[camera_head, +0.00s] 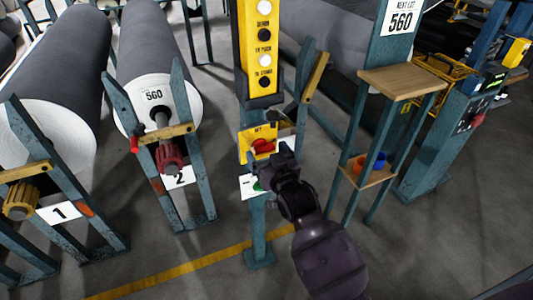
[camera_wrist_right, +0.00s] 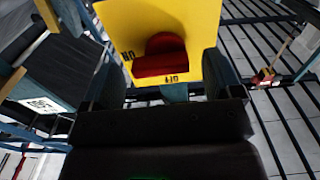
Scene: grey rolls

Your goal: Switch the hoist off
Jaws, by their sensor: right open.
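The hoist switch is a yellow box (camera_head: 247,143) with a red knob (camera_head: 263,146), on a teal post in the middle of the head view. My right gripper (camera_head: 268,163) is just below and in front of it, partly covering the box. In the right wrist view the yellow plate (camera_wrist_right: 200,20) carries ON and OFF marks. The red knob (camera_wrist_right: 162,58) shows ahead, between the two dark fingers of my open right gripper (camera_wrist_right: 160,85). I cannot tell whether the fingers touch the knob. My left gripper is not in view.
A yellow button panel (camera_head: 245,45) stands above the switch. A stand with wooden shelves (camera_head: 400,80) is close on the right. Grey rolls (camera_head: 150,40) sit in teal racks on the left. A yellow line (camera_head: 190,265) crosses the floor.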

